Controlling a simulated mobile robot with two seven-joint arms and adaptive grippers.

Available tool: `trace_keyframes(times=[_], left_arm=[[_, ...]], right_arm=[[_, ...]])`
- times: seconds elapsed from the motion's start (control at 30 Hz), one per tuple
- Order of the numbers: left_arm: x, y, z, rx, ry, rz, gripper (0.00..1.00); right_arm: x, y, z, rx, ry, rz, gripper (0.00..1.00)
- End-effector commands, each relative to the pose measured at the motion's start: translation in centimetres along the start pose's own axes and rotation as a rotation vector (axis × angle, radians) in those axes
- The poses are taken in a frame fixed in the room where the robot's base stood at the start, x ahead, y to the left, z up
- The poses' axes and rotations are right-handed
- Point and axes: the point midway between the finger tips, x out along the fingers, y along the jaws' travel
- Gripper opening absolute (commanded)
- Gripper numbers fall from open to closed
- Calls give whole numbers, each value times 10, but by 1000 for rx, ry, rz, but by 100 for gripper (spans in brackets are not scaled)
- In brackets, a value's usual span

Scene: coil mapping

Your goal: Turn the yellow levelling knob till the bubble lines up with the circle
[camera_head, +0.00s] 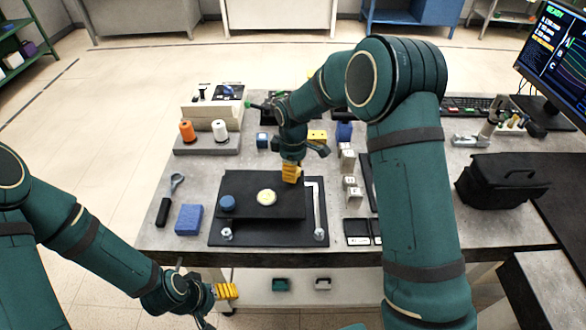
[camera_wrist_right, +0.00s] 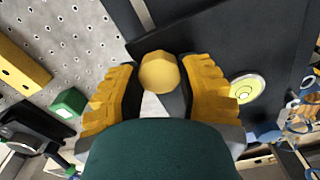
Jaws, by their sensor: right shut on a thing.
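The yellow levelling knob (camera_wrist_right: 160,72) shows between the two yellow fingers of my right gripper (camera_wrist_right: 160,95) in the right wrist view. The gripper is shut on it. In the head view my right gripper (camera_head: 291,173) points down at the back right corner of the black plate (camera_head: 250,211) and hides the knob. The round bubble level (camera_head: 267,197) sits on the plate, left of and in front of this gripper. It also shows in the wrist view (camera_wrist_right: 247,88), too small to tell bubble from circle. My left gripper (camera_head: 227,291) hangs in front of the table; its opening is unclear.
A blue knob (camera_head: 228,203) stands on the plate's left. A blue block (camera_head: 189,219) lies left of the plate. Orange (camera_head: 187,131) and white (camera_head: 220,130) spools stand behind. White blocks (camera_head: 348,160) stand right of my right gripper. A black case (camera_head: 503,183) lies far right.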

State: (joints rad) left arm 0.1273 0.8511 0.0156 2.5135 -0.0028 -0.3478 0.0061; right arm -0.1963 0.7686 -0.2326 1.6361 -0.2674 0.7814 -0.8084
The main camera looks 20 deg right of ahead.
Motion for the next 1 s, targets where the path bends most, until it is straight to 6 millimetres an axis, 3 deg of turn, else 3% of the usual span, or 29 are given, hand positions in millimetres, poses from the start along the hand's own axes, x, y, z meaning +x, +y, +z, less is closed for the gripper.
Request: trace_keyframes(times=[0.27,1.0], left_arm=[[-3,1,-1,-1,2,0,70],[-15,6,-7,-4,14,-1,70]], right_arm=[[0,0,0,143,0,-2,2],[1,2,1,833,-2,-13,2]])
